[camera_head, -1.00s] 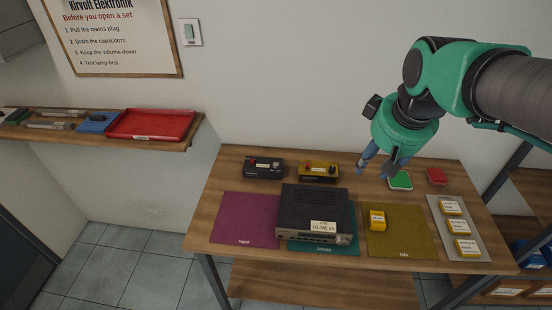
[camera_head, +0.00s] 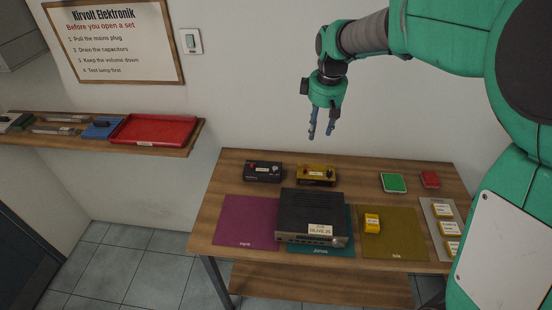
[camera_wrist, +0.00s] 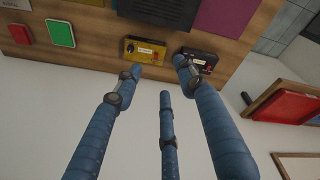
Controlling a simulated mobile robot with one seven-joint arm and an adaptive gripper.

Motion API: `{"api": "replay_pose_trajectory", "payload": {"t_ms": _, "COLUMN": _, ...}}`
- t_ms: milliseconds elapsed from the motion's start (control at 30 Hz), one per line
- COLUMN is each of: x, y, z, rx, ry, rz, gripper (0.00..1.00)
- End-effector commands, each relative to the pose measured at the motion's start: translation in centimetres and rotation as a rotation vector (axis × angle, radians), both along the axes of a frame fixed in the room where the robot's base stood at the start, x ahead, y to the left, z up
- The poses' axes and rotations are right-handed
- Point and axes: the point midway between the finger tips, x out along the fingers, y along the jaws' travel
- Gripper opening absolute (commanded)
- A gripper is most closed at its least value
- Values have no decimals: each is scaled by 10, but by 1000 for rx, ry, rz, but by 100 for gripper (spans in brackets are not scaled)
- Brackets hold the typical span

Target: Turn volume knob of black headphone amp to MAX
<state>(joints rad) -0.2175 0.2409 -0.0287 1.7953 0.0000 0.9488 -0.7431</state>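The black headphone amp (camera_head: 262,171) stands at the back left of the table, with a red knob and a pale label on its top. It also shows in the wrist view (camera_wrist: 203,60), partly behind a finger. My gripper (camera_head: 321,135) is in the air above the back of the table, to the right of the black amp and over the yellow box. Its blue fingers (camera_wrist: 165,95) are spread apart with nothing between them. The amp's knob setting is too small to read.
A yellow box (camera_head: 317,175) with a knob stands right of the black amp. A large dark receiver (camera_head: 313,212) sits in front. Green (camera_head: 393,183) and red (camera_head: 430,180) blocks lie at the back right. A shelf with a red tray (camera_head: 153,130) is at left.

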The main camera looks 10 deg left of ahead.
Motion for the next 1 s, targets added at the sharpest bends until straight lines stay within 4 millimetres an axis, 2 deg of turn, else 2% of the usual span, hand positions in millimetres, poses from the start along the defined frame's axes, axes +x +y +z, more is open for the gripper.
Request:
{"api": "replay_pose_trajectory", "payload": {"t_ms": 200, "x": 42, "y": 31, "z": -28, "rx": -24, "ry": 37, "rz": 119, "gripper": 40}}
{"api": "replay_pose_trajectory", "payload": {"t_ms": 500, "x": 89, "y": 74, "z": -77, "rx": -52, "ry": 83, "rz": 283, "gripper": 40}}
{"api": "replay_pose_trajectory", "payload": {"t_ms": 800, "x": 125, "y": 117, "z": -138, "rx": -76, "ry": 129, "rz": 447, "gripper": 40}}
{"api": "replay_pose_trajectory", "payload": {"t_ms": 1000, "x": 139, "y": 140, "z": -174, "rx": -86, "ry": 153, "rz": 535, "gripper": 40}}
